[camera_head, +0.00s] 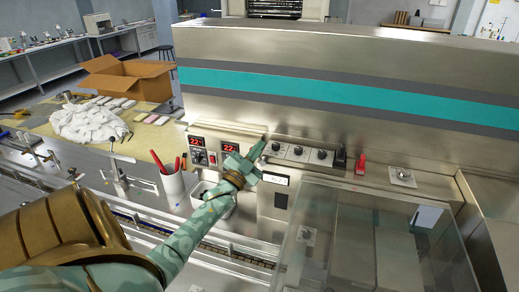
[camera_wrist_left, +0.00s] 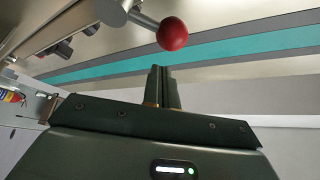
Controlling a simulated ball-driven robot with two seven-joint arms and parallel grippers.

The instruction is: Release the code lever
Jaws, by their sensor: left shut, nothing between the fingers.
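A lever with a red ball knob (camera_wrist_left: 172,33) on a short metal rod shows at the top of the left wrist view. Its rod comes from a round metal hub (camera_wrist_left: 112,11) on the machine face. My left gripper (camera_wrist_left: 160,70) is shut and empty, with its fingertips just below the knob in that view and apart from it. In the head view my left gripper (camera_head: 261,146) is at the control panel, between the red displays and the row of knobs. My right gripper is not in view.
Red number displays (camera_head: 229,147) and black knobs (camera_head: 298,150) line the panel. A clear cover (camera_head: 370,240) fills the lower right. A white cup of red pens (camera_head: 173,184) stands left of my arm. A cardboard box (camera_head: 125,75) is behind.

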